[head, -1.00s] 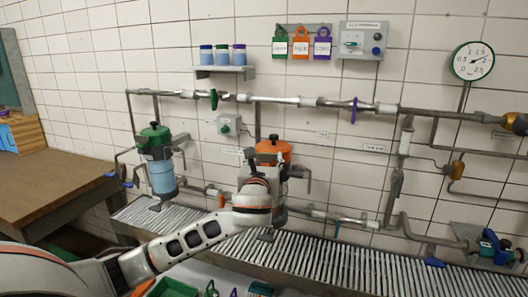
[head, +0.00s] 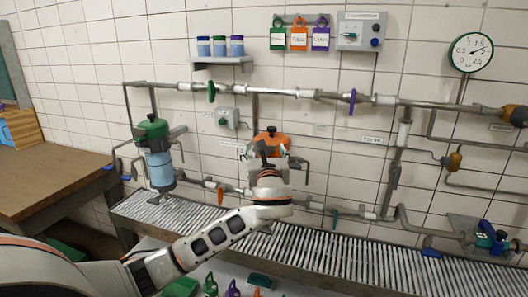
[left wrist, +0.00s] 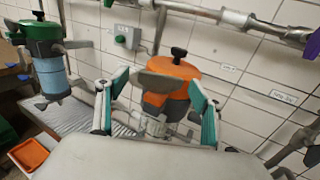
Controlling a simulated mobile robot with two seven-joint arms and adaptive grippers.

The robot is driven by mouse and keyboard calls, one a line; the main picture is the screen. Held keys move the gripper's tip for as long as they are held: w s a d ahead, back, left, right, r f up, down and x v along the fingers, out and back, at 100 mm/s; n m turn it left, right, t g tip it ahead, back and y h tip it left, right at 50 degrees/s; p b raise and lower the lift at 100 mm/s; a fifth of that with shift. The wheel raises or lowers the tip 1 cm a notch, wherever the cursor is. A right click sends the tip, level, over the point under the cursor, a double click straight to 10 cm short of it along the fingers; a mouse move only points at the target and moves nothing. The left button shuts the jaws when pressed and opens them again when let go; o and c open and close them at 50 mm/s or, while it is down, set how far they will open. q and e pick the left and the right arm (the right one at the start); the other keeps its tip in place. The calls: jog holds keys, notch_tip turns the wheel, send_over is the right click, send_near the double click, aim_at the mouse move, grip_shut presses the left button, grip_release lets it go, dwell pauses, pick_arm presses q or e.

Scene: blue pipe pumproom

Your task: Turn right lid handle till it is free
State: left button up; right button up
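The orange-lidded vessel (head: 272,141) stands behind my left gripper (head: 268,158) in the head view, which hides much of its body. In the left wrist view the orange lid (left wrist: 183,74) has a black knob (left wrist: 178,52) on top and a dark grey handle (left wrist: 160,83) at its front left. My left gripper (left wrist: 158,79) is open, with one teal-padded finger on each side of the grey handle and lid. I see no clear contact with the handle. My right gripper is not in view.
A green-lidded vessel (head: 155,153) stands to the left on the ribbed metal bench (head: 340,249). Pipes (head: 300,95) with valves run along the tiled wall behind. A wooden table (head: 45,180) is at the far left. An orange tray (left wrist: 33,154) lies low at left.

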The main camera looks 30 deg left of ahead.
pick_arm(q)
jog(key=shift+d, duration=0.1)
jog(key=v, duration=1.2)
